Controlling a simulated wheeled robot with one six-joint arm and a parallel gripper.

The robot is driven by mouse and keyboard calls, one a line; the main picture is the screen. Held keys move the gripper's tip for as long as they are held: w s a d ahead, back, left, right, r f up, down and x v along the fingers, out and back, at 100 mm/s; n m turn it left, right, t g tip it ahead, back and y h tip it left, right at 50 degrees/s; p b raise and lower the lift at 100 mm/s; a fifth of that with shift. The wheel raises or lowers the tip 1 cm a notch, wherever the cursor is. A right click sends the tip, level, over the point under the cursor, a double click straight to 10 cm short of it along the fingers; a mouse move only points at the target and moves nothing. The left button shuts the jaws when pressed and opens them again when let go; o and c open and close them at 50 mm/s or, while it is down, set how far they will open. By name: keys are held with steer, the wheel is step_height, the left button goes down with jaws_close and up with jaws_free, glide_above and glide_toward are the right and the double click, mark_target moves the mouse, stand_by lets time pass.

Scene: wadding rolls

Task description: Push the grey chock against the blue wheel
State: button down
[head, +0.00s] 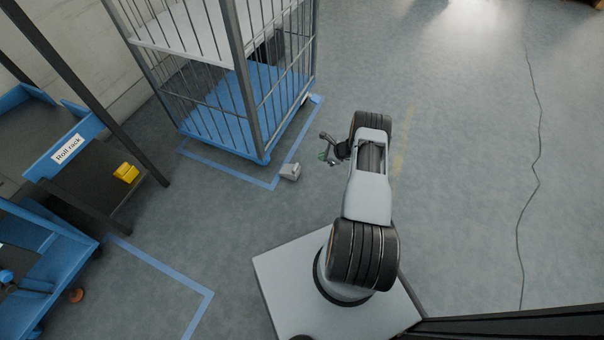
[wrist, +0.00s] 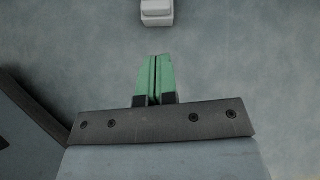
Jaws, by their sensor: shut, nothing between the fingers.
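The grey chock (head: 290,171) is a small block on the floor, at the corner of a blue floor line near the cage trolley. In the wrist view the chock (wrist: 157,13) is at the top edge, straight ahead of the fingertips with a gap of floor showing between. A blue wheel (head: 314,98) seems to show at the trolley's right corner; a blue part also shows at its near corner (head: 263,158), but I cannot tell if that is a wheel. My gripper (head: 324,155) is right of the chock and apart from it. Its green fingers (wrist: 156,57) are shut and empty.
The cage trolley (head: 245,92) with a blue base stands behind and left of the chock. A blue rack (head: 65,150) with a yellow item (head: 126,172) is at the left. Open floor lies right of my arm, with a thin dark cable (head: 538,150) across it.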

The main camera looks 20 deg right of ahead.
steer(key=m+b, duration=0.2)
glide_toward(298, 167)
steer(key=s+d, duration=0.3)
steer(key=s, duration=0.1)
steer(key=b+x, duration=0.4)
steer(key=x, duration=0.4)
steer(key=shift+w+d, duration=0.1)
steer(key=shift+w, duration=0.05)
steer(key=shift+w+a+r+b, duration=0.3)
steer(key=shift+w+a+b, duration=0.1)
steer(key=shift+w+a, duration=0.4)
steer(key=shift+w+a+r, duration=0.1)
steer(key=shift+w+a, duration=0.35)
steer(key=shift+w, duration=0.15)
